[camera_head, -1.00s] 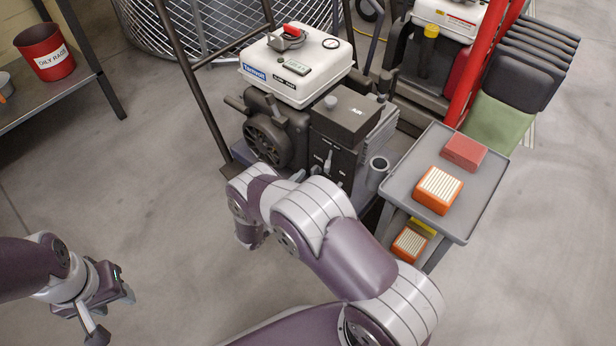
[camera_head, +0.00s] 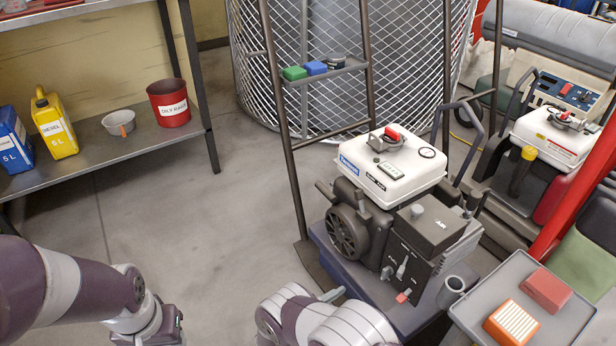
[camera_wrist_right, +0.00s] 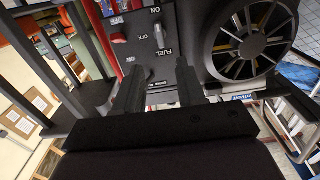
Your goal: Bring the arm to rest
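My right arm comes up from the bottom of the head view, and its gripper is mostly hidden there behind my own links. In the right wrist view my right gripper (camera_wrist_right: 158,88) has its two dark fingers apart, with nothing between them. Beyond the fingers is the engine's black control panel (camera_wrist_right: 150,55), marked ON, OFF and FUEL, with small levers. I cannot tell whether a finger touches it. The engine with the white tank (camera_head: 390,172) stands right of centre in the head view. My left gripper (camera_head: 162,328) is at the lower left, cut by the bottom edge; its fingers are not clear.
A grey tray cart (camera_head: 480,312) with a red block (camera_head: 546,290) and an orange filter (camera_head: 511,323) stands at the lower right. A shelf (camera_head: 95,152) at the left holds a red rag bin (camera_head: 168,103) and cans. A second machine stands behind right. Open floor lies left of the engine.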

